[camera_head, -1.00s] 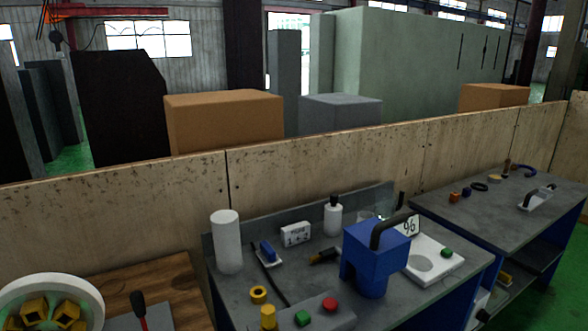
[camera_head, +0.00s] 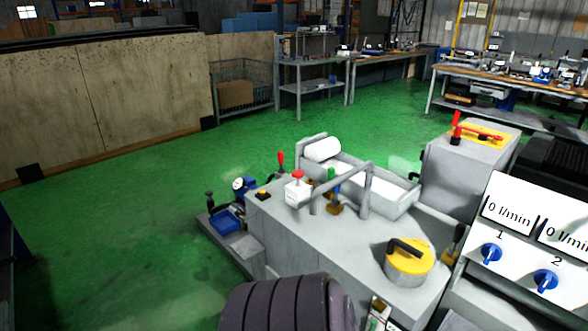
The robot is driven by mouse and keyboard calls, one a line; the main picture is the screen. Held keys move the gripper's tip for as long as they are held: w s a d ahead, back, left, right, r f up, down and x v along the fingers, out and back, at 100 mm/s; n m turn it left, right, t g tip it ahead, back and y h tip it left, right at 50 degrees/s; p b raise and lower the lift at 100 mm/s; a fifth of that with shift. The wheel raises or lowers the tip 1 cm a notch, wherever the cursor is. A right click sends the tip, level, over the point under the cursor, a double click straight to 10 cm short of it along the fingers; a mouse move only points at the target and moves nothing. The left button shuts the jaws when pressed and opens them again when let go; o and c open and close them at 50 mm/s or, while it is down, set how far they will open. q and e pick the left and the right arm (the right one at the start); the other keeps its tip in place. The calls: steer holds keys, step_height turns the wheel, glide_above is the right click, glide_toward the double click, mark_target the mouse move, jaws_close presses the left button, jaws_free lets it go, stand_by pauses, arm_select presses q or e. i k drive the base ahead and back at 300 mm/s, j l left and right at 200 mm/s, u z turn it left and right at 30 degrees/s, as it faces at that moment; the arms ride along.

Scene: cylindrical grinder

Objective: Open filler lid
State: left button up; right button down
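A round yellow lid (camera_head: 421,252) with a black bar handle (camera_head: 405,247) sits on a short grey cylindrical neck (camera_head: 405,273) on top of the grey tank unit (camera_head: 305,244), right of the picture's middle. It looks like the filler lid and lies flat and closed on the neck. Neither of my grippers shows in the head view, so their state is hidden.
A dark ribbed cylinder (camera_head: 285,305) stands at the bottom centre. A grey pipe frame (camera_head: 368,190) rises behind the lid. A white panel (camera_head: 535,235) with blue knobs and flow readouts is on the right. Green floor (camera_head: 120,240) is open on the left.

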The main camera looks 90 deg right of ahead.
mark_target(411, 247)
steer(key=z, duration=3.6)
